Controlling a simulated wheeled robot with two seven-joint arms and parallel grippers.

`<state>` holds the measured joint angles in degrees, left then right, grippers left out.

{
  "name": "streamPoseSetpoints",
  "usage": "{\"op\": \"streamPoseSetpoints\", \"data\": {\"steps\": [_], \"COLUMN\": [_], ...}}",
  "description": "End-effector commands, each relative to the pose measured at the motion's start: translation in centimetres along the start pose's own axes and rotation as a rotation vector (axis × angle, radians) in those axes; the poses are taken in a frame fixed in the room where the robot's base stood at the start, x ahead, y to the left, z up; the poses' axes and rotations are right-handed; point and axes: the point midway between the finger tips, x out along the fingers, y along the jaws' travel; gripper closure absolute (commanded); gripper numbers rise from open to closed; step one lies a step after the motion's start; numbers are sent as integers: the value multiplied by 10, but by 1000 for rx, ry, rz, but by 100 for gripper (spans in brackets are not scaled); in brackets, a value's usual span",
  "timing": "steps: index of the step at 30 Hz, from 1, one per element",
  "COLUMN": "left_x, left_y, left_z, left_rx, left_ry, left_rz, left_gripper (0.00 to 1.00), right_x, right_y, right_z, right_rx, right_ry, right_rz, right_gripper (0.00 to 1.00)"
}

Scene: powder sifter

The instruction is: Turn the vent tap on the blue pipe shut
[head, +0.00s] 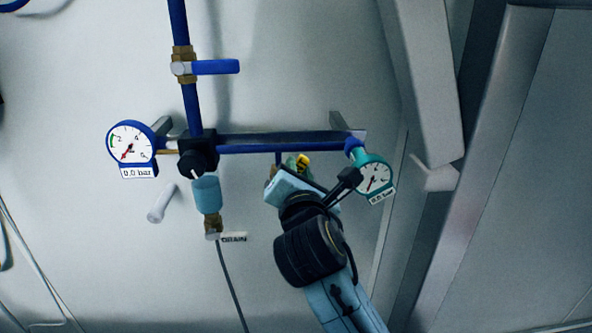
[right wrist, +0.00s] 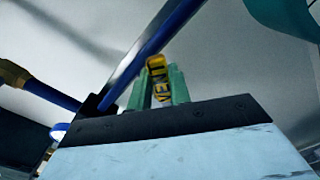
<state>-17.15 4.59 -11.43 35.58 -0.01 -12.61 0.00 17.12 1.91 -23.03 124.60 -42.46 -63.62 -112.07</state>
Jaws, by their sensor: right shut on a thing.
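The blue pipe (head: 270,148) runs across the wall between two gauges. The vent tap hangs under its right half, and its yellow handle (head: 303,159) shows just past my right gripper (head: 292,166). My left gripper is not in view.
A blue lever valve (head: 215,67) sits on the upright pipe, above a black knob (head: 198,154) and light-blue bowl (head: 207,195). The left gauge (head: 131,142) and right gauge (head: 374,177) read 0.0 bar. Grey metal framing (head: 470,190) stands at right.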

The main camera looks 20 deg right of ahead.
Motion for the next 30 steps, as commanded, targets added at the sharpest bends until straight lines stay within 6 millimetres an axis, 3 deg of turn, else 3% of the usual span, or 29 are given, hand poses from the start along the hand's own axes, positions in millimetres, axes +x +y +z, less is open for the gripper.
{"op": "streamPoseSetpoints", "data": {"steps": [11, 12, 16, 25, 30], "left_x": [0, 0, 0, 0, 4], "left_y": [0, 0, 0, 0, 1], "left_z": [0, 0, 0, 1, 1], "left_rx": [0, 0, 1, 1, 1], "left_ry": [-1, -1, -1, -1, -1], "left_rz": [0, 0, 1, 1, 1], "left_gripper": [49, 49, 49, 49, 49], "right_x": [0, 0, 0, -1, -19], "right_y": [-1, -1, -1, 0, -1], "right_z": [0, -1, 0, 0, -1], "right_rx": [3, 3, 3, 3, 4], "right_ry": [1, 1, 1, 0, 1], "right_rz": [-1, -1, -1, 0, 1], "right_gripper": [100, 75, 58, 58, 58]}}
